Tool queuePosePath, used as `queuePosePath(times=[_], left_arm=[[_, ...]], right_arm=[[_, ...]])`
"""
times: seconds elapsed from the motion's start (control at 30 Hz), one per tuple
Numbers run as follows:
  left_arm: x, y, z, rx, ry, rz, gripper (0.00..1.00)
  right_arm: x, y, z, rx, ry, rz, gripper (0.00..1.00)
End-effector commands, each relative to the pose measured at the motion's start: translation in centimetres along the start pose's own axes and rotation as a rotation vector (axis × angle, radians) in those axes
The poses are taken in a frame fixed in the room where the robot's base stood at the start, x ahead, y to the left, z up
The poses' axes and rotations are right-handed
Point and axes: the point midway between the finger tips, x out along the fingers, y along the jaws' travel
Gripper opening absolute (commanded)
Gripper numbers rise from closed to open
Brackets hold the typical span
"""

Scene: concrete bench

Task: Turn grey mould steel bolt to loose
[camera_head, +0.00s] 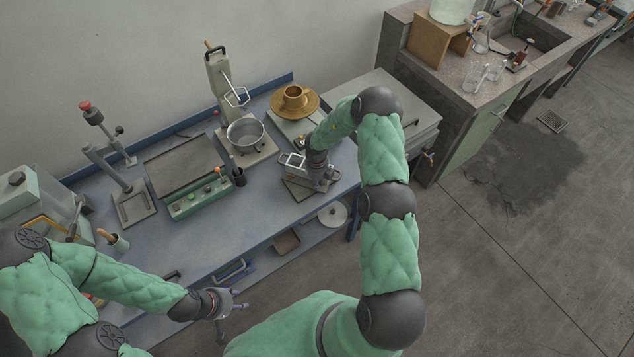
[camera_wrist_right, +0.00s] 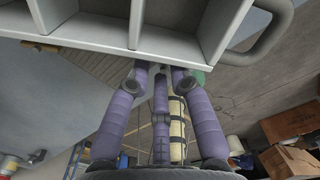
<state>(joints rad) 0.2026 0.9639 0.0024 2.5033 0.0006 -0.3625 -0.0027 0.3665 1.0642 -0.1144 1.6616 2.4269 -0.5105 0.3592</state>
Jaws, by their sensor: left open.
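The grey mould (camera_head: 293,161) is at the right end of the blue bench, partly hidden by my right arm. In the right wrist view, the grey partitioned mould (camera_wrist_right: 90,32) fills the top, with open compartments and a curved grey handle at right. My right gripper (camera_head: 322,180) is at the mould's right side. In the wrist view its purple fingers (camera_wrist_right: 160,72) converge just under the mould's near edge. The steel bolt is not visible; whether the fingers hold it I cannot tell. My left gripper (camera_head: 234,304) is open and empty in front of the bench.
Left of the mould stand a scale with a pan (camera_head: 246,133), a dark cup (camera_head: 239,177) and a green control box (camera_head: 198,193). A brass pot (camera_head: 294,98) on a plate is behind it. The bench front (camera_head: 240,225) is mostly clear.

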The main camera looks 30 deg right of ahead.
Motion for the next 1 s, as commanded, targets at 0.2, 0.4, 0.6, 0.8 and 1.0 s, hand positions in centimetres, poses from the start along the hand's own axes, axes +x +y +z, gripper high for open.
queuePosePath(times=[0.2,0.4,0.6,0.8,1.0], left_arm=[[0.0,0.0,0.0,0.0,0.0,0.0,0.42],[0.0,0.0,0.0,0.0,0.0,0.0,0.42],[-0.1,0.0,0.0,0.0,0.0,0.0,0.42],[-0.7,0.2,0.0,0.0,0.0,0.0,0.42],[-2.1,0.7,0.1,0.0,0.0,0.0,0.42]], right_arm=[[0.2,0.0,0.0,0.0,0.0,0.0,0.22],[0.1,0.0,0.0,0.0,0.0,0.0,0.0],[0.1,0.0,0.0,-0.002,0.0,0.0,0.0],[0.0,0.0,-0.1,-0.041,0.001,0.0,0.0],[-0.2,0.0,-0.1,-0.151,0.0,0.001,0.0]])
